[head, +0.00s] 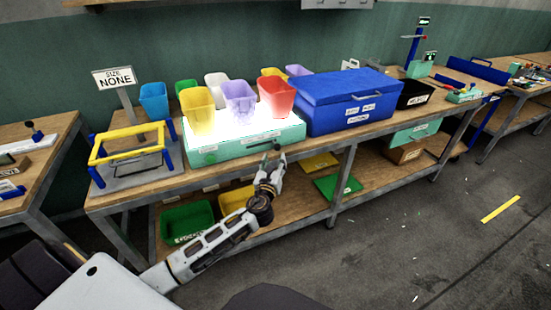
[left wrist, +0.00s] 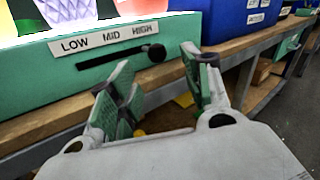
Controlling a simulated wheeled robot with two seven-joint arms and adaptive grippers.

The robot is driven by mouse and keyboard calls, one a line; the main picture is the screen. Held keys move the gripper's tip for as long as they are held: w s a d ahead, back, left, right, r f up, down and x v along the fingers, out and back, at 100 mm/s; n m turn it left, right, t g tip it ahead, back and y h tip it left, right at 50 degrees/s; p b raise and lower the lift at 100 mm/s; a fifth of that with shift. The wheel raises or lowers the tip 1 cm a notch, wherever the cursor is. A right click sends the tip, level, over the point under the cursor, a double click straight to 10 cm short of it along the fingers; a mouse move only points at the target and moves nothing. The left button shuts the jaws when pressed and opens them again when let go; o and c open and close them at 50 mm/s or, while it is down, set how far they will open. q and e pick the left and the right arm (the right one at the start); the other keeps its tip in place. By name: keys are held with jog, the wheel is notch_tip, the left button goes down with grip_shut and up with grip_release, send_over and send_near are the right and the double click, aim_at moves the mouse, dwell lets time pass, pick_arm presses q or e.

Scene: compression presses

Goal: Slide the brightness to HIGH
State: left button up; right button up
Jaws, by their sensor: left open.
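The teal light box (head: 225,153) stands on the bench with a glowing white top. A black round slider knob (left wrist: 156,53) is at the right end of the slot, just right of and below the word HIGH. My left gripper (head: 273,168) is in front of the box's right end. In the left wrist view this gripper (left wrist: 155,62) is open and empty, with the knob beyond the gap between its fingers. My right gripper is out of view.
Several coloured bins, among them a yellow one (head: 198,110) and a red one (head: 275,97), stand on and behind the box. A blue lidded case (head: 345,103) is close on the right. A yellow-blue frame (head: 130,150) stands left. The space before the bench is open floor.

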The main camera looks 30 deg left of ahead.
pick_arm(q)
jog(key=shift+v, duration=1.3)
